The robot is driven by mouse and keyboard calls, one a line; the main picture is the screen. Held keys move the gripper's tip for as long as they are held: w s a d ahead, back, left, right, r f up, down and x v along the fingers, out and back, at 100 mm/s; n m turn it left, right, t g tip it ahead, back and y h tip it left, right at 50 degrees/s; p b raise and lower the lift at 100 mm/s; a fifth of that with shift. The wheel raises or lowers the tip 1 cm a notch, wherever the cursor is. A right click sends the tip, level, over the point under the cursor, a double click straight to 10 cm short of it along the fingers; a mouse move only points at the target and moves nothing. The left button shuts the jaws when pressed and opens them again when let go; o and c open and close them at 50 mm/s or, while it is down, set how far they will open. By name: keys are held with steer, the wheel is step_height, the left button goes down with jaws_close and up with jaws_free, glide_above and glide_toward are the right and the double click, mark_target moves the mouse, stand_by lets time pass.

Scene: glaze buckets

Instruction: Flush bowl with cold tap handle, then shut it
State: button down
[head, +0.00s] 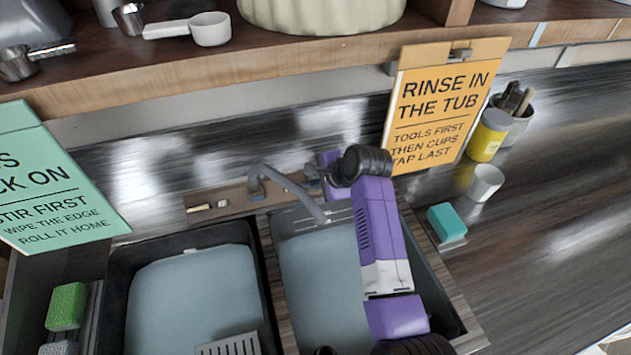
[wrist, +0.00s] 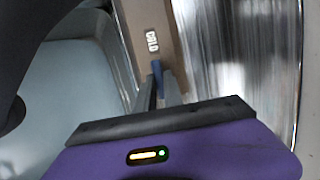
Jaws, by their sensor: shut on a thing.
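The grey tap spout (head: 292,186) arches over the right sink basin (head: 318,285), and I see no clear stream at its end. My purple arm covers part of that basin; I cannot make out a separate bowl. In the wrist view my gripper (wrist: 161,90) is shut on the small blue cold tap handle (wrist: 157,69). A white label (wrist: 152,41), apparently reading COLD, is on the brown ledge just beyond the handle.
A dark-rimmed left basin (head: 190,290) adjoins. An orange sign (head: 440,105) hangs close to my arm, and a shelf (head: 200,65) overhangs the back. A teal sponge (head: 446,222) and a white cup (head: 485,183) stand to the right. The counter at far right is clear.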

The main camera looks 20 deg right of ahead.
steer(key=shift+d, duration=0.1)
steer(key=c, duration=1.5)
jaws_free()
steer(key=shift+o, duration=0.2)
steer(key=b+v, duration=0.1)
steer(key=v, duration=0.6)
steer(key=shift+s+r, duration=0.25)
steer(key=shift+r, duration=0.1)
